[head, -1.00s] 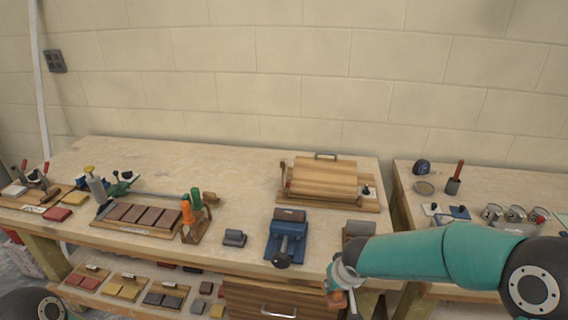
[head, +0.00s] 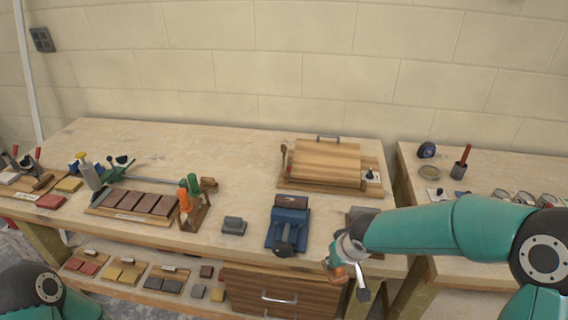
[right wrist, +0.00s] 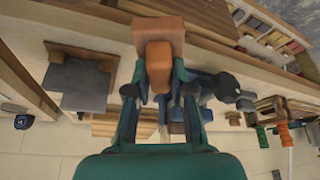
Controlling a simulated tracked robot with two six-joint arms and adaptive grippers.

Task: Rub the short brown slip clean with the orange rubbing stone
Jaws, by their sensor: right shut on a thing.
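A short brown slip (head: 290,202) lies across the top of the blue vise (head: 287,229) near the bench's front edge. My right gripper (head: 338,264) is in front of the bench edge, to the right of the vise and apart from it. In the right wrist view it is shut on the orange rubbing stone (right wrist: 158,62), which has a wider orange-brown block (right wrist: 158,30) at its far end. The vise shows behind my right fingers there, partly hidden. My left gripper is out of view.
A rack of brown slips (head: 140,204), a stand with orange and green handles (head: 190,203) and a grey block (head: 233,226) lie left of the vise. A wooden board (head: 325,165) is behind it. A grey block (head: 361,217) is partly behind my right arm.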

